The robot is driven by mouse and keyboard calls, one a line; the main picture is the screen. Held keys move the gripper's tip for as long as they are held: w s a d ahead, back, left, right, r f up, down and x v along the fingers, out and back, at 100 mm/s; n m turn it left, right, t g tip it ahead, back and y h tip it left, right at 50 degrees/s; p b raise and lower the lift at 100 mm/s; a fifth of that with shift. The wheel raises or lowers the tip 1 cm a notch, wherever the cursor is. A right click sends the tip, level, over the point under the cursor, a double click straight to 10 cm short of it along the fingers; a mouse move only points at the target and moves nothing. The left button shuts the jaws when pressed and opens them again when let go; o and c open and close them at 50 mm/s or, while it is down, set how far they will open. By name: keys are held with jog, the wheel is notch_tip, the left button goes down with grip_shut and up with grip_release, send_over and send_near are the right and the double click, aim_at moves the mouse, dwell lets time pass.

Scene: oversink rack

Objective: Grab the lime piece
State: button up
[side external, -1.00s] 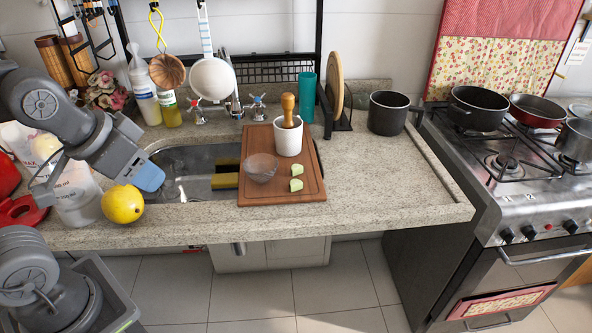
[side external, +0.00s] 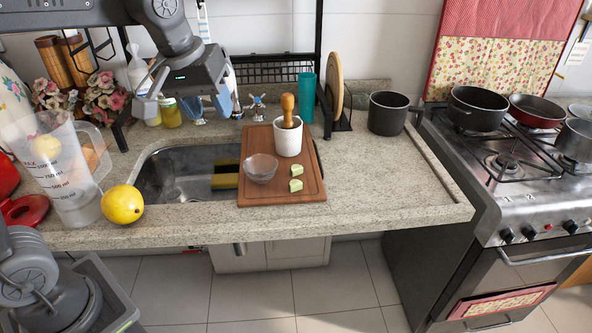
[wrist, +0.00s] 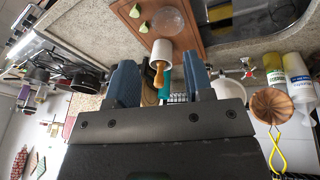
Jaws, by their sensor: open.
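Two pale green lime pieces lie on the right part of the wooden cutting board (side external: 250,196), one farther back (side external: 296,170) and one nearer the front edge (side external: 295,185). They also show near the top of the wrist view, as one piece (wrist: 143,27) and another (wrist: 134,11). My gripper (side external: 208,107) is open and empty, with blue fingers. It is raised above the back of the sink, left of the board and apart from the limes. Its fingers also show in the wrist view (wrist: 160,76).
A glass bowl (side external: 261,168) and a white mortar with a wooden pestle (side external: 288,138) stand on the board beside the limes. The sink (side external: 175,178) is left of it. A yellow lemon (side external: 122,204) sits farther left. The counter right of the board is clear.

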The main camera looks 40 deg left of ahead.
jog(key=w+f+n+g, duration=0.1)
jog(key=w+f+n, duration=0.15)
jog(key=w, duration=0.45)
jog(key=w+f+n+g, duration=0.1)
jog(key=w+n, duration=0.2)
jog(key=w, duration=0.3)
jog(key=n+g, duration=0.1)
jog(key=n, duration=0.3)
send_over(296, 168)
notch_tip(296, 168, down, 8)
jog(key=f, duration=0.8)
jog(key=shift+w+d, duration=0.15)
jog(key=shift+w, duration=0.1)
jog(key=shift+s+f, duration=0.15)
jog(key=shift+f, duration=2.45)
jog(key=shift+c, duration=0.4)
jog(key=c, duration=0.6)
jog(key=shift+r, duration=0.1)
